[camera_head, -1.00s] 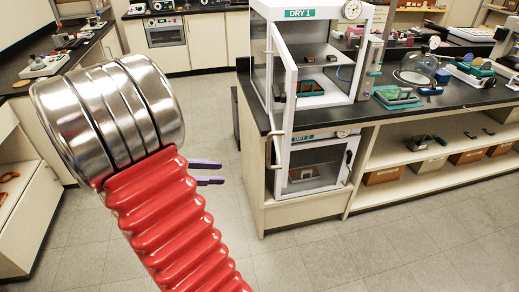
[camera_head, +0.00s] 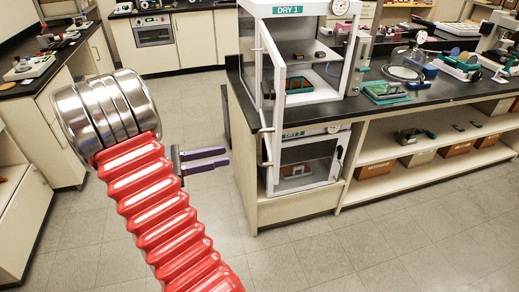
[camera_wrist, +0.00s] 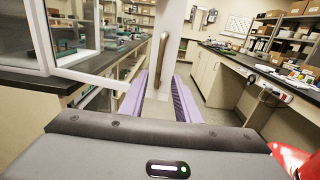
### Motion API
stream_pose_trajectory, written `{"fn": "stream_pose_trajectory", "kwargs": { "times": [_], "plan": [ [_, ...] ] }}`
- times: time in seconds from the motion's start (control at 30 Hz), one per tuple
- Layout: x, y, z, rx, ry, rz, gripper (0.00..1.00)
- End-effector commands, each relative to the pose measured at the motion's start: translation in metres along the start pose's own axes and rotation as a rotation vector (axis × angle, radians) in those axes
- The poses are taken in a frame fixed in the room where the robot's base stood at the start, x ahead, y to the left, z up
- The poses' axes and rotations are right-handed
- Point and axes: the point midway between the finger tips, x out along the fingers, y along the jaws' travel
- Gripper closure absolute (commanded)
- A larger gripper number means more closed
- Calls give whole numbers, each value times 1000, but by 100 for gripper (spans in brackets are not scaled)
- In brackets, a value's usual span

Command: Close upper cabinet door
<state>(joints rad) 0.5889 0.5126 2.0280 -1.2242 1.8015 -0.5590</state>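The upper dry cabinet, labelled DRY 1 (camera_head: 287,11), stands on the bench corner. Its white-framed door (camera_head: 278,75) is swung open toward me, with a vertical bar handle (camera_head: 267,146) low on its free edge. My gripper (camera_head: 228,157) has two purple fingers, spread with a gap, left of the door and apart from it. In the wrist view, my open gripper (camera_wrist: 160,84) points at the door's white edge (camera_wrist: 174,30). The metallic handle (camera_wrist: 160,60) shows ahead, lined up between the fingertips. Nothing is held.
A lower cabinet, labelled DRY 2 (camera_head: 305,170), sits beneath the upper one. The black bench top (camera_head: 430,105) and open shelves (camera_head: 390,186) extend right. Another bench (camera_head: 60,80) stands at the left. Grey floor (camera_head: 130,235) between them is clear.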

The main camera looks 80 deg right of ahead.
Motion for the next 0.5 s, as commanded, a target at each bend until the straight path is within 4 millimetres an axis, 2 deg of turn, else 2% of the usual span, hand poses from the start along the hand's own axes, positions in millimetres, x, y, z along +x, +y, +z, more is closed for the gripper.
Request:
{"fn": "stream_pose_trajectory", "kwargs": {
  "times": [0.5],
  "plan": [
    [73, -1, 0, -1, 2, -4, 70]
  ]
}}
